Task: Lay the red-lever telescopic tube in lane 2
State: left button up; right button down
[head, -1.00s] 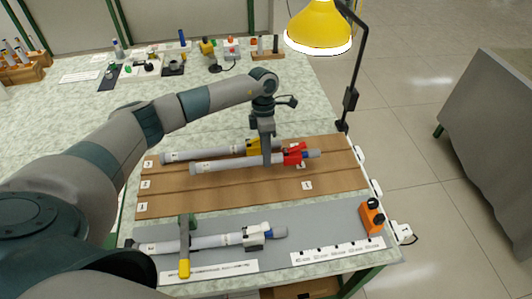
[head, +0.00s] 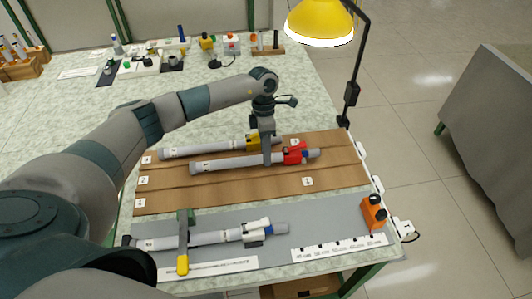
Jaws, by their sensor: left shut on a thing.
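The red-lever tube (head: 232,161) is a long pale grey tube with a red lever near its right end. My left gripper (head: 267,162) reaches down from above and is shut on it just left of the lever. The tube lies roughly along the middle lane of the brown laned board (head: 240,199); I cannot tell whether it touches the board. The middle label (head: 143,180) at the left edge marks that lane. A yellow-lever tube (head: 205,149) lies just behind, in the back lane. My right gripper is not in view.
An orange device (head: 373,214) stands at the mat's right. A yellow lamp (head: 319,22) overhangs the back right. The front lane is empty.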

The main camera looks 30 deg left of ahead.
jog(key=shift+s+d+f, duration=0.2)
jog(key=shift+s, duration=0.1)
pick_arm(q)
jog(key=shift+f+b, duration=0.3)
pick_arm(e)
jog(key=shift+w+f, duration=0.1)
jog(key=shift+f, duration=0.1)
